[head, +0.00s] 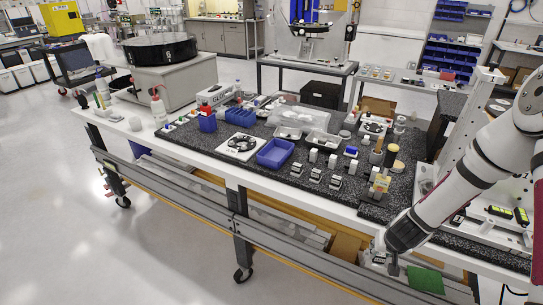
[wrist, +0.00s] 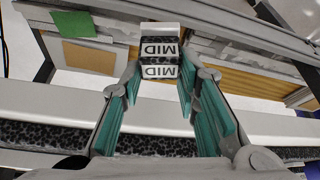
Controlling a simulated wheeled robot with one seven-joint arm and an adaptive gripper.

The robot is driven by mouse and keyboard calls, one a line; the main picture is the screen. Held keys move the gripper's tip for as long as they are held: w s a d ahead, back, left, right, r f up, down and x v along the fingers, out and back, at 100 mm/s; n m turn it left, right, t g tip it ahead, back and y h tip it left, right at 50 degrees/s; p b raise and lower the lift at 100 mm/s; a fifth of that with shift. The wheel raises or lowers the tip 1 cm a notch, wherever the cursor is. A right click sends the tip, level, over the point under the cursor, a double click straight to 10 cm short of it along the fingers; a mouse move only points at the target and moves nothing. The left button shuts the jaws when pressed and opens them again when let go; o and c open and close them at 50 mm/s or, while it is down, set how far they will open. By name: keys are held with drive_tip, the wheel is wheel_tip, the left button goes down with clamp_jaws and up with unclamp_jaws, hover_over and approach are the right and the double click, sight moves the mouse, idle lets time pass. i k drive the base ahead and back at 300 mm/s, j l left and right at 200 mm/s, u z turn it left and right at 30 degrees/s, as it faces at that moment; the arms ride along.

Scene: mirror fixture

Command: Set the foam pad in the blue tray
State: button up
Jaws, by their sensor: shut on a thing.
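My gripper (head: 393,268) is low at the right, over the bench's front edge, well apart from the tray. I cannot tell whether this block is the foam pad. No other thing is clearly the foam pad.
Several small white and dark blocks (head: 315,175) stand right of the tray. A green sheet (head: 425,279) is below the bench edge near my gripper.

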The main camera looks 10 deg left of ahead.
sight(273, 162)
drive_tip(key=i+j, duration=0.1)
drive_tip(key=j, duration=0.45)
drive_tip(key=i+j, duration=0.1)
drive_tip(key=j, duration=0.5)
drive_tip(key=i+j, duration=0.1)
drive_tip(key=j, duration=0.45)
drive_tip(key=i+j, duration=0.15)
drive_tip(key=j, duration=0.4)
drive_tip(key=i+j, duration=0.1)
drive_tip(key=j, duration=0.45)
drive_tip(key=i+j, duration=0.1)
drive_tip(key=j, duration=0.5)
drive_tip(key=i+j, duration=0.1)
drive_tip(key=j, duration=0.45)
